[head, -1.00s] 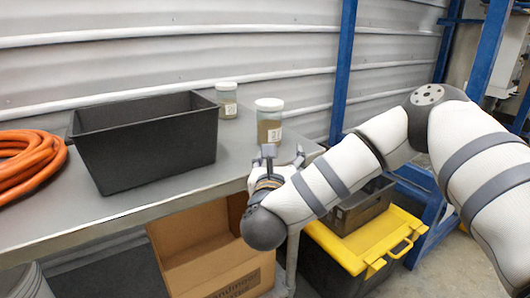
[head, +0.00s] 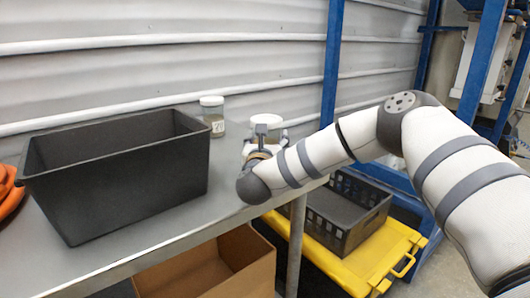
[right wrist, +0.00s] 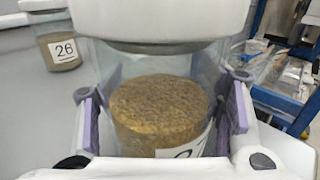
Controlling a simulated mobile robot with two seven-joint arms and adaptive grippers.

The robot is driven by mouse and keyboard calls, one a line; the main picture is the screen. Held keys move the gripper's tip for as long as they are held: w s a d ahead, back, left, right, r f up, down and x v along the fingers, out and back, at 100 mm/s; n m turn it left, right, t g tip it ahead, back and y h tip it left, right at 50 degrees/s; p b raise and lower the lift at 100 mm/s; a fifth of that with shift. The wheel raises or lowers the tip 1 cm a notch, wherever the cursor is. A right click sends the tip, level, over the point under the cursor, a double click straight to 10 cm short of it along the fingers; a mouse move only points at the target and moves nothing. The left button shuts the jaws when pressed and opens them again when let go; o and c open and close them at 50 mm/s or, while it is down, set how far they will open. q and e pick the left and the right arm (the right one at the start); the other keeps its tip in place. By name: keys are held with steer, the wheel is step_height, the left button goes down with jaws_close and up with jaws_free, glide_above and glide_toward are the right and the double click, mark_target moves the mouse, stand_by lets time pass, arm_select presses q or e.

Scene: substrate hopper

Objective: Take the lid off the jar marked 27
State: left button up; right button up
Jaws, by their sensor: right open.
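The near jar, clear glass with brown contents (right wrist: 158,110), stands upright on the grey table with its white lid (head: 266,119) on. In the right wrist view the lid (right wrist: 155,22) fills the top. The jar's label (right wrist: 190,148) is cut off there, with only part of a digit showing. My right gripper (right wrist: 164,108) is open, with one finger on each side of the jar's body, below the lid; I cannot tell if they touch it. In the head view my right gripper (head: 264,140) hides most of this jar. My left gripper is not in view.
A second lidded jar (head: 212,115) stands to the left; its label reads 26 in the right wrist view (right wrist: 62,50). A black bin (head: 120,175) takes up the table's left part, beside an orange hose (head: 8,192).

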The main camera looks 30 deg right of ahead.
steer(key=shift+w, duration=0.2)
steer(key=shift+r, duration=0.1)
steer(key=c, duration=1.2)
